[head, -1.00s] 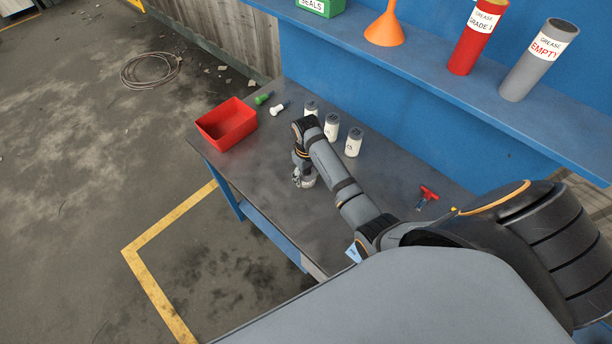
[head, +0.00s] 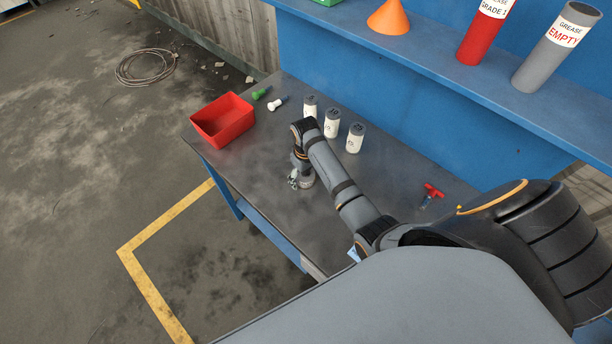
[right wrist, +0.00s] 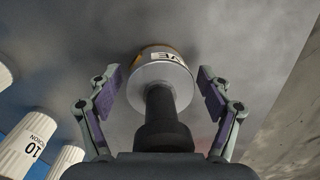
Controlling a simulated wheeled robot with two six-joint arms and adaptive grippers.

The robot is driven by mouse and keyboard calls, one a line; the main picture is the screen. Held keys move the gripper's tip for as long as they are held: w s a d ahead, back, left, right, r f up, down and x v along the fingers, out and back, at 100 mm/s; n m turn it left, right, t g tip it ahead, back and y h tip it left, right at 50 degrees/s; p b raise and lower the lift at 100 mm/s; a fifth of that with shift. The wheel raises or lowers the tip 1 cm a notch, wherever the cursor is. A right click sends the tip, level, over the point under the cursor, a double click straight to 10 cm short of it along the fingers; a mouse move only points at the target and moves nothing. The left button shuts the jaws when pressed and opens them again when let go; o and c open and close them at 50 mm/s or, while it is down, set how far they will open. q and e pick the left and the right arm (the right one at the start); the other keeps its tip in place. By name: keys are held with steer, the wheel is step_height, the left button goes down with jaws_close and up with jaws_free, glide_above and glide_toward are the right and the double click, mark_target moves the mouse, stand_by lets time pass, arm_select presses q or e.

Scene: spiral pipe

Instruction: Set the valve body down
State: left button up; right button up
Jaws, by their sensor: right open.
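The valve body (right wrist: 162,75) is a pale metal cylinder with a white label, partly readable as "VE", and a dark stem pointing towards the wrist camera. It appears to stand upright on the workbench (head: 262,165). In the head view only a pale bit of it (head: 308,182) shows beneath my arm. My right gripper (right wrist: 160,82) is open, with one finger on each side of the valve body and a visible gap at both. In the head view the right gripper (head: 298,180) is low over the bench top. My left gripper is not in view.
Several white labelled canisters (head: 331,124) stand just behind my right arm. A red bin (head: 222,122), a green item (head: 261,93) and a white item (head: 278,103) lie at the far left. A red-handled tool (head: 432,193) lies to the right. A blue shelf (head: 430,65) runs above.

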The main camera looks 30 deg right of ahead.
step_height(320, 180, up, 9)
steer(key=shift+r+b, duration=0.2)
steer(key=shift+b, duration=0.55)
step_height(320, 180, up, 2)
steer(key=shift+p, duration=0.8)
steer(key=shift+r, duration=0.45)
steer(key=shift+f, duration=0.1)
